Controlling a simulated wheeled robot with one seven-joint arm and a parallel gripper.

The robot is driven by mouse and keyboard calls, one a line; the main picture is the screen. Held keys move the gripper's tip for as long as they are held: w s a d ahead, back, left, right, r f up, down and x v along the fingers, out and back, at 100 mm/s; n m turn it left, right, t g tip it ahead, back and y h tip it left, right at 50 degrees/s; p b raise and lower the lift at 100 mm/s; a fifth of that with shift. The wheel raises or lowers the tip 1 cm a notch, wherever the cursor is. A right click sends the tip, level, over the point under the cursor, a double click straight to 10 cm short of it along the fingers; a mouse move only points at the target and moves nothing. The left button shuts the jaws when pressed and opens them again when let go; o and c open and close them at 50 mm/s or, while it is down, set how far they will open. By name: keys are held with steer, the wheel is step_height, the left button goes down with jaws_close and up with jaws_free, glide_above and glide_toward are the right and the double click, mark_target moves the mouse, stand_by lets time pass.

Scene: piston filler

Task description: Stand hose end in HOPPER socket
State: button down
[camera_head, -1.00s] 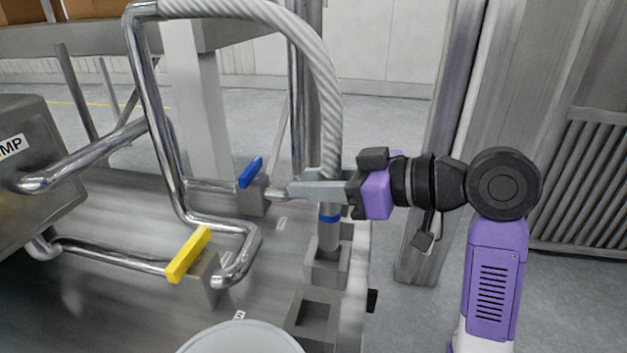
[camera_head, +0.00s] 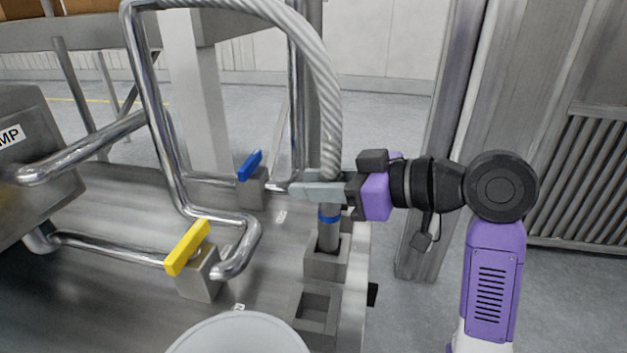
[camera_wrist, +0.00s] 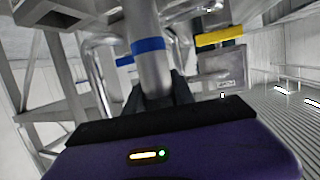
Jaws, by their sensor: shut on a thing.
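The ribbed grey hose (camera_head: 322,85) arches over from the steel pipework and hangs down to a smooth metal hose end (camera_head: 328,238) with a blue band. My gripper (camera_head: 318,190) is shut on the hose just above the blue band, holding it about upright. The hose end's lower tip shows at the opening of the rear square socket (camera_head: 326,265); how deep it sits I cannot tell. A second, empty square socket (camera_head: 316,312) lies in front. No readable label shows which is HOPPER. In the wrist view the hose end (camera_wrist: 155,75) rises between my fingers.
A yellow valve handle (camera_head: 188,247) and a blue valve handle (camera_head: 250,165) stand left of the sockets among bent steel pipes (camera_head: 150,110). A pale round lid (camera_head: 238,338) is at the front. The floor right of the metal table is open.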

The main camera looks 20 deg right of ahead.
steer(key=shift+f, duration=0.45)
steer(key=shift+f+b, duration=0.2)
steer(key=shift+b, duration=0.15)
steer(key=shift+f, duration=0.15)
steer(key=shift+f, duration=0.1)
steer(key=shift+f+b, duration=0.8)
steer(key=shift+f, duration=0.2)
steer(key=c, duration=1)
jaws_free()
steer(key=shift+o, duration=0.2)
steer(key=shift+r, duration=0.1)
